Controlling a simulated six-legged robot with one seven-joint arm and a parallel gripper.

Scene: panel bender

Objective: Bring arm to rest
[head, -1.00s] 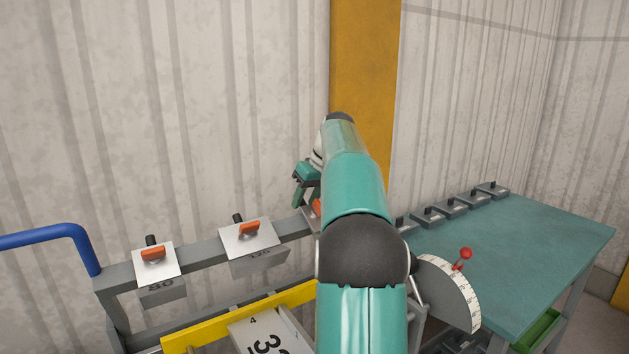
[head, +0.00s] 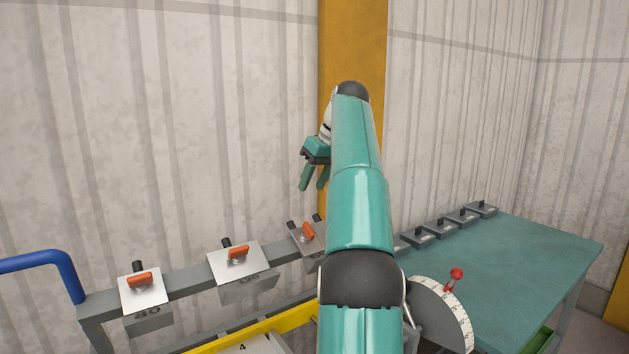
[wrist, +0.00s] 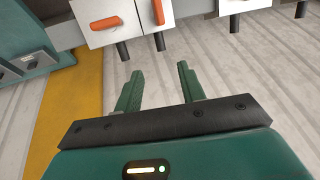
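My gripper (head: 315,178) is up in front of the yellow post, above the grey rail, at the end of my teal arm. In the wrist view its two green fingers (wrist: 158,92) stand apart with nothing between them. Blocks with orange handles sit on the rail: one marked 80 (head: 144,290), one marked 120 (head: 238,268), and a third (head: 309,240) partly hidden by my arm. The wrist view shows white-faced blocks with orange handles (wrist: 105,23) beyond the fingertips, apart from them.
A teal table (head: 510,262) with several small grey blocks along its far edge stands right. A white dial (head: 446,305) with a red knob (head: 456,274) is beside my arm. A blue bar (head: 40,262) is at left, a yellow bar (head: 250,330) below. The yellow post (head: 352,40) and corrugated wall stand behind.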

